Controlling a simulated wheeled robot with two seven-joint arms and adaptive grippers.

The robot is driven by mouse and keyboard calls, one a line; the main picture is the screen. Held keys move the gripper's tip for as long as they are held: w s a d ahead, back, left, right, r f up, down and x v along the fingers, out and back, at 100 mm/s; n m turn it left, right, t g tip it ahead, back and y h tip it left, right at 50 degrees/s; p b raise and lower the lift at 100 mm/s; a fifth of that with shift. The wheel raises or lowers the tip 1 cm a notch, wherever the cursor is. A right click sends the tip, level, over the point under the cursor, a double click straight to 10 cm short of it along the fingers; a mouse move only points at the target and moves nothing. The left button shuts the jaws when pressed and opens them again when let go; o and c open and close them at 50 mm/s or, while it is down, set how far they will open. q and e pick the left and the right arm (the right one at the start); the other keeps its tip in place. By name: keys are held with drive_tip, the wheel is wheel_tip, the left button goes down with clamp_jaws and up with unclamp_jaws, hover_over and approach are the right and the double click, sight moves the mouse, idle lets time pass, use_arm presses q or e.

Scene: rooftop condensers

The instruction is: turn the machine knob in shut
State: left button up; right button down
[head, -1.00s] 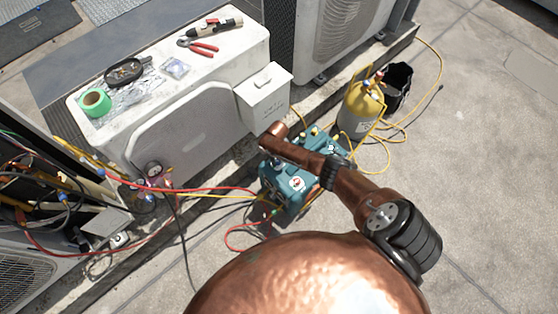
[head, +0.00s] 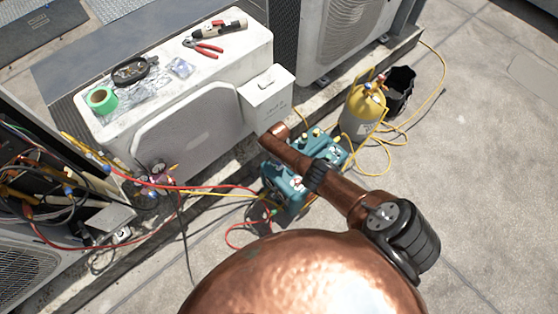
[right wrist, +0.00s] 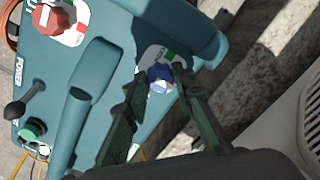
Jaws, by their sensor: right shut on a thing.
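The teal machine (head: 283,187) stands on the roof floor beside the white condenser and also fills much of the right wrist view (right wrist: 110,60). Its blue knob (right wrist: 158,74) sits on a pale dial with green and red marks. My right gripper (right wrist: 160,88) has its dark fingers on either side of this knob and is shut on it. A red knob (right wrist: 52,18) sits on another dial at upper left. In the head view my right arm crosses over the machine and hides part of it and the fingers. My left gripper is not in view.
A white condenser (head: 190,120) stands close behind the machine, with green tape (head: 101,100) and red pliers (head: 205,50) on top. Red and yellow hoses run to the left. A yellow cylinder (head: 362,110) and black bucket (head: 400,88) stand at right. Open floor lies farther right.

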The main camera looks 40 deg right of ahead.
idle(0.4)
drive_tip(key=c, duration=1.6)
unclamp_jaws()
drive_tip(key=shift+a+r, duration=0.1)
drive_tip(key=shift+r, duration=0.3)
wheel_tip(320, 180, up, 11)
drive_tip(key=shift+r, duration=0.1)
